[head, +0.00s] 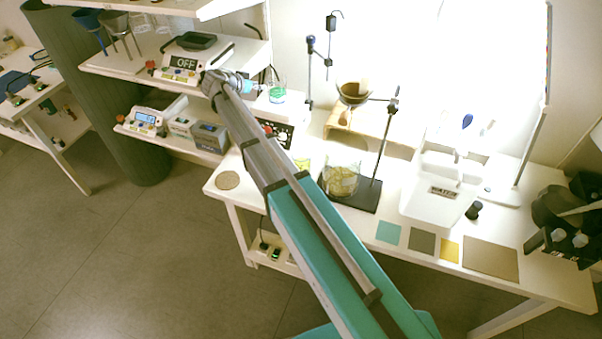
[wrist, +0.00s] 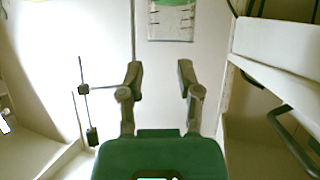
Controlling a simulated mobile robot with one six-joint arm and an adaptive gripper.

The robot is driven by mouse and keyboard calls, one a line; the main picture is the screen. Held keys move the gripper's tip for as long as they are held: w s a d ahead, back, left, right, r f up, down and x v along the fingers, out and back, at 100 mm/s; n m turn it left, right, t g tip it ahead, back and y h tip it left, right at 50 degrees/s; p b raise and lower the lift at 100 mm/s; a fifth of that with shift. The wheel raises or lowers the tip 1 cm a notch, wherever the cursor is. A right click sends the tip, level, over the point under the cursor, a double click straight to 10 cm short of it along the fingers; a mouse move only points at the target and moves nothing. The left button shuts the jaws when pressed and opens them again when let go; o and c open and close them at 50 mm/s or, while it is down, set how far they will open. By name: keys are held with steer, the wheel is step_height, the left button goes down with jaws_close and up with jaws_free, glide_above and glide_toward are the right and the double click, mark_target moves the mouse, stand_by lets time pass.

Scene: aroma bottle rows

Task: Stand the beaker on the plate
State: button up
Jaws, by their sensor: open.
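A clear glass beaker (head: 277,94) with green liquid in the bottom stands near the wall, to the right of the shelf. In the wrist view the beaker (wrist: 172,28) is cut off by the top edge, beyond the fingertips and slightly right of centre. My gripper (head: 254,88) reaches toward it from the left in the head view. In the wrist view my gripper (wrist: 160,76) is open, with nothing between its fingers. A device with a dark top and an OFF display (head: 185,62), possibly a hot plate, sits on the shelf left of my gripper.
A larger beaker with yellowish contents (head: 342,180) stands on the dark stand base (head: 362,200). A round tan disc (head: 228,180) lies at the table's left corner. Stand rods (head: 309,75) rise right of the green beaker. The shelf edge (wrist: 275,55) is close on the right in the wrist view.

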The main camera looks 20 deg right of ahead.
steer(key=s+d+f+n+g+y, duration=0.2)
steer(key=s+f+n+y, duration=0.1)
steer(key=s, duration=0.9)
steer(key=s+d+f+n+g+y, duration=0.2)
steer(key=s+f+n+y, duration=0.1)
steer(key=s, duration=1)
steer(key=s+d+f+n+g+y, duration=0.2)
steer(key=s+f+n+g+y, duration=0.1)
steer(key=s, duration=0.9)
steer(key=shift+s+f+n+y, duration=0.2)
steer(key=shift+f+n+y, duration=0.1)
steer(key=shift+n+y, duration=0.2)
